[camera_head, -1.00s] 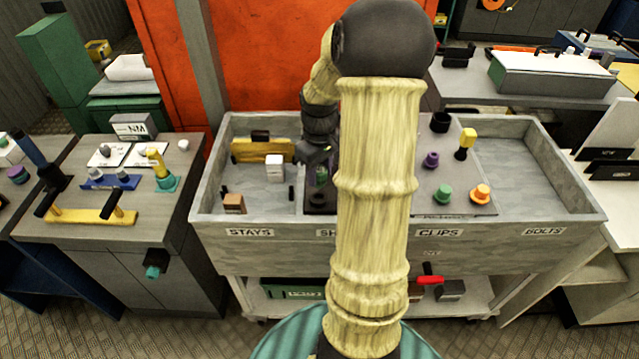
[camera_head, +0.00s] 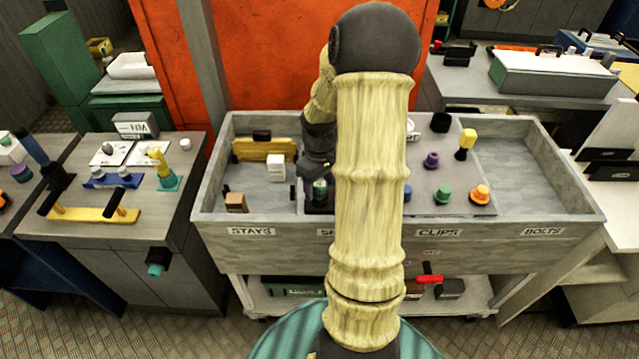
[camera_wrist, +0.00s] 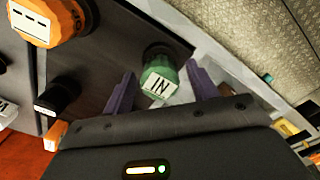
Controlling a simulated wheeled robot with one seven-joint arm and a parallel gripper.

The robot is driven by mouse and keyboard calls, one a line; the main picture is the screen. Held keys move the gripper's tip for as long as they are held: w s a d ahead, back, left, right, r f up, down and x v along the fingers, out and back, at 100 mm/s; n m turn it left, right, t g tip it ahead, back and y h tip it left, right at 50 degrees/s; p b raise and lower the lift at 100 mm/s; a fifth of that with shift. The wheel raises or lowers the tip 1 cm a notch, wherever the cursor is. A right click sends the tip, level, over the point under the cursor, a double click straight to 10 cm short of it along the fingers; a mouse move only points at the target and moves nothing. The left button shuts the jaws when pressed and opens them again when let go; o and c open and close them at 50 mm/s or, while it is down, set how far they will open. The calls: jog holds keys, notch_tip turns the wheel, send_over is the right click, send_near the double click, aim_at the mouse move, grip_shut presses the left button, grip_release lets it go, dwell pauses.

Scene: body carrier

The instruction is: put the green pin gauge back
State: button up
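A green pin gauge (camera_wrist: 160,78) with a white label reading "IN" stands in a dark block or panel in the wrist view. It also shows as a small green piece (camera_head: 320,190) in the grey bench tray, partly behind my arm. My gripper (camera_wrist: 160,70) has its two purple fingers spread, one on each side of the green piece, with a gap visible on both sides. In the head view my gripper (camera_head: 316,178) is low over the dark block, and its fingers are hard to make out.
In the wrist view an orange labelled piece (camera_wrist: 45,18) and a black labelled piece (camera_wrist: 58,95) stand nearby. The tray also holds a white box (camera_head: 276,168), a brown block (camera_head: 236,203) and a yellow holder (camera_head: 262,150). Green (camera_head: 443,195) and orange (camera_head: 481,194) knobs stand right. The BOLTS compartment (camera_head: 520,185) is clear.

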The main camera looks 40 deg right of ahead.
aim_at(322, 183)
jog(key=shift+f, duration=0.15)
jog(key=shift+f+b, duration=0.15)
jog(key=shift+b, duration=0.35)
notch_tip(322, 183, up, 18)
jog(key=b, duration=0.1)
jog(key=shift+s+d+f, duration=0.15)
jog(key=shift+d, duration=0.1)
jog(key=s+a+f+t, duration=0.1)
jog(key=s+a+f, duration=0.1)
jog(key=a+f, duration=0.2)
jog(key=s+a+f+m, duration=0.1)
jog(key=s+a+f, duration=0.2)
jog(key=a, duration=0.7)
jog(key=s+a+f+t, duration=0.1)
jog(key=s+a+f, duration=0.2)
jog(key=a+f, duration=0.2)
jog(key=shift+a+m+t, duration=0.3)
jog(key=shift+a, duration=0.9)
jog(key=shift+s+r, duration=0.1)
jog(key=shift+c, duration=0.5)
